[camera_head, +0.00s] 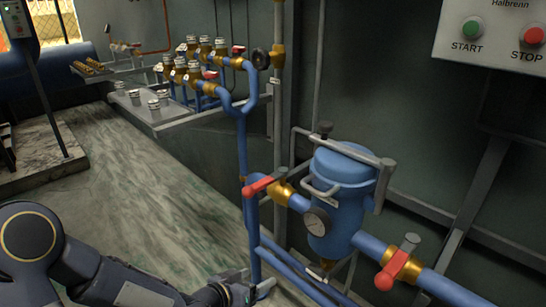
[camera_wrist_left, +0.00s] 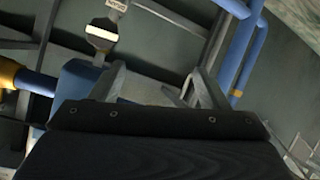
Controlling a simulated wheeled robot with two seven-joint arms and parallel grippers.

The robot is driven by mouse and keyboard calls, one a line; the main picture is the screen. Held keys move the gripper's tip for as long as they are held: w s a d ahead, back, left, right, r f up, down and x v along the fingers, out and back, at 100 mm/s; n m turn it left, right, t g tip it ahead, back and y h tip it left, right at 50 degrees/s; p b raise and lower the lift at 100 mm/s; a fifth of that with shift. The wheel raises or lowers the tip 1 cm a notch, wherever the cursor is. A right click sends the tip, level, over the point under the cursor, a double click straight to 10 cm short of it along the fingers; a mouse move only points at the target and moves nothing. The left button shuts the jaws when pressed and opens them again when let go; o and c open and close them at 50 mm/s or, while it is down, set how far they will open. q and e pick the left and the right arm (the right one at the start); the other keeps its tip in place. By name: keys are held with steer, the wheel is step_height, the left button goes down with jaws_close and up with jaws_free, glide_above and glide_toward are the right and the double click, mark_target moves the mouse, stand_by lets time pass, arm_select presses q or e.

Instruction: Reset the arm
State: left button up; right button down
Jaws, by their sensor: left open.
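My left arm comes in from the lower left in the head view. Its gripper (camera_head: 255,286) is low, near the bottom edge, in front of the blue vertical pipe. In the left wrist view the gripper's two grey fingers (camera_wrist_left: 162,84) stand apart with nothing clearly held between them. Whether the gripper touches the pipe cannot be told. My right gripper does not show in either view.
A blue filter tank (camera_head: 342,200) with a gauge (camera_head: 316,221) stands on the right. A red valve handle (camera_head: 257,186) is left of it, another (camera_head: 390,270) lower right. A grey shelf (camera_head: 180,118) holds small canisters. A START/STOP panel (camera_head: 490,35) is upper right. Floor at left-centre is clear.

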arm_select(q)
steer(key=s+a+r+n+g+y, duration=0.1)
steer(key=s+a+r+y, duration=0.25)
steer(key=a, duration=0.35)
steer(key=s+a+r+n+y, duration=0.2)
steer(key=s+a+r, duration=0.2)
steer(key=a, duration=0.2)
steer(key=s+a+r+n+g, duration=0.1)
steer(key=s+r+n, duration=0.1)
steer(key=s, duration=0.6)
steer(key=s+a+r+n+g, duration=0.1)
steer(key=s+a+r+g, duration=0.1)
steer(key=s, duration=0.6)
step_height(320, 180, up, 34)
steer(key=p, duration=3.4)
steer(key=shift+r+h, duration=0.2)
steer(key=shift+h, duration=0.25)
steer(key=shift+d, duration=0.1)
